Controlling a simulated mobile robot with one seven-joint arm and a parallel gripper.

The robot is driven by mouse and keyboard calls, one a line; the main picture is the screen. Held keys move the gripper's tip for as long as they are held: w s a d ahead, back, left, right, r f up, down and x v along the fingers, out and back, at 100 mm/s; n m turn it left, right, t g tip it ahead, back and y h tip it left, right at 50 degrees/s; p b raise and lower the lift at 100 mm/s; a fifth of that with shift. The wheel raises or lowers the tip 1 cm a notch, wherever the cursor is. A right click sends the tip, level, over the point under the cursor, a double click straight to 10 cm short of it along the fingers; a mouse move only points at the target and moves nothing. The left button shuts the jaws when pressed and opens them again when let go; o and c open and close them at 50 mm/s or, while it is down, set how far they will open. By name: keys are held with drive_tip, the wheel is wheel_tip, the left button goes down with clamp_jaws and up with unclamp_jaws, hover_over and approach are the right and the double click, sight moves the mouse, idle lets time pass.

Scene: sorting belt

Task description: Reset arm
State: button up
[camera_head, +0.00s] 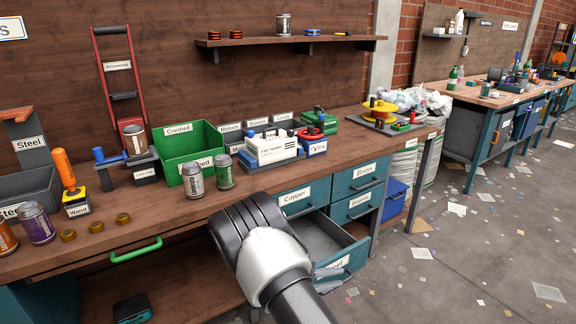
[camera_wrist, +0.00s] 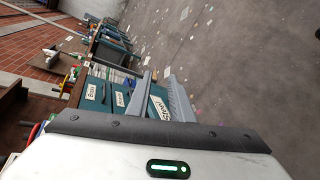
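My arm reaches up from the bottom of the head view, with a black and white wrist. In the wrist view, which is turned sideways, the white and black gripper housing fills the bottom. Teal drawer fronts (camera_wrist: 122,98) with "Brass" and "Steel" labels show beyond it.
The wooden workbench (camera_head: 150,222) holds cans, a green "Crushed" bin (camera_head: 190,146), a white-and-blue tester (camera_head: 270,148) and a yellow reel (camera_head: 380,106). The open drawer juts out beside my wrist. Scraps litter the otherwise open floor (camera_head: 480,245) at right.

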drive_tip(key=s+d+r+m+g+y, duration=0.35)
drive_tip(key=s+r, duration=0.25)
drive_tip(key=r, duration=0.5)
drive_tip(key=s+d+r+m+g+y, duration=0.2)
drive_tip(key=s+r+m, duration=0.2)
drive_tip(key=s+r, duration=0.5)
drive_tip(key=s+a+r+m+t+y, duration=0.4)
drive_tip(key=s+r+y, duration=0.3)
drive_tip(key=s+r, duration=0.8)
wheel_tip(320, 180, up, 25)
drive_tip(key=a+n+p, duration=0.1)
drive_tip(key=p, duration=2.4)
drive_tip(key=shift+s+f+p, duration=0.15)
drive_tip(key=shift+s+p, duration=0.1)
drive_tip(key=shift+p, duration=0.05)
